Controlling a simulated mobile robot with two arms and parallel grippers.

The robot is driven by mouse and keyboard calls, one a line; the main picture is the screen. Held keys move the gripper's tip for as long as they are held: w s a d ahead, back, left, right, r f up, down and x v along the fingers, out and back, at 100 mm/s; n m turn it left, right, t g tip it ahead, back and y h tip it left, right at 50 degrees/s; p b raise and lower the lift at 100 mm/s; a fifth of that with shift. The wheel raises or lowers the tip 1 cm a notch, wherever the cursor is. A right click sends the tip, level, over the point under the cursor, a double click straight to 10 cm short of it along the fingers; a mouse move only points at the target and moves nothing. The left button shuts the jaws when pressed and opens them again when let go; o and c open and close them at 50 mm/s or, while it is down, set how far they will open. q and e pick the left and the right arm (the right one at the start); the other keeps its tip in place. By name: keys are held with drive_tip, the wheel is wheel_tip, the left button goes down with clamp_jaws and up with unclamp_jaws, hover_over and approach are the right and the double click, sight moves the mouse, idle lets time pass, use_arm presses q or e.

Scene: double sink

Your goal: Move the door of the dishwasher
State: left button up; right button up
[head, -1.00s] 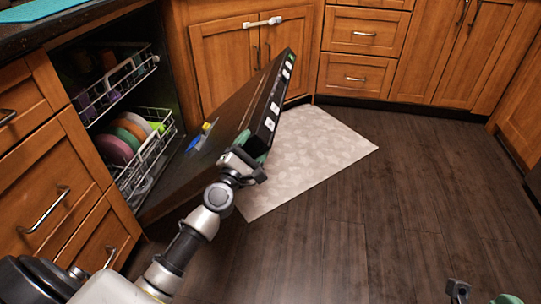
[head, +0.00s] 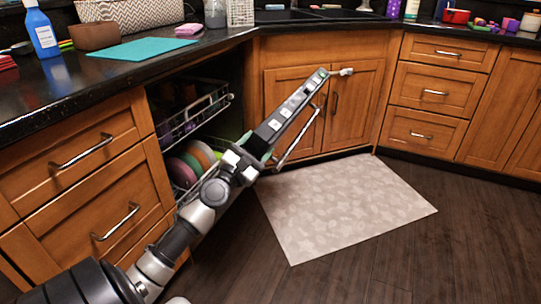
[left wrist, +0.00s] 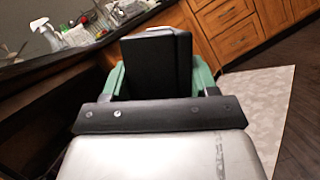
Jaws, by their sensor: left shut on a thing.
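The dishwasher door (head: 292,106) stands partly open and steeply tilted. In the head view I see its top edge with the control strip, and its bar handle (head: 300,140) on the outer side. My left gripper (head: 252,160) is shut on the door's near top corner. In the left wrist view, the green fingers (left wrist: 160,80) sit on either side of the dark door edge (left wrist: 155,62). Racks with plates (head: 195,158) show in the dishwasher opening behind the door. My arm hides the lower part of the door. My right gripper is out of view.
Wooden drawers (head: 90,185) flank the opening on the left. Sink cabinet doors (head: 350,105) stand behind the door, one with a white latch-like piece. A patterned mat (head: 350,205) lies on the dark floor, which is clear to the right.

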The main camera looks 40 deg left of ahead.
use_arm(q)
drive_tip(key=shift+s+a+r, duration=0.15)
drive_tip(key=shift+a+r, duration=0.1)
drive_tip(key=shift+a, duration=0.2)
drive_tip(key=shift+s+a+r, duration=0.1)
drive_tip(key=shift+a+r, duration=0.1)
drive_tip(key=shift+a, duration=0.25)
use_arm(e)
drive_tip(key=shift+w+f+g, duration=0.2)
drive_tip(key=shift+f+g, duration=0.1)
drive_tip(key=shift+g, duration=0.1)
use_arm(q)
drive_tip(key=o, duration=1.3)
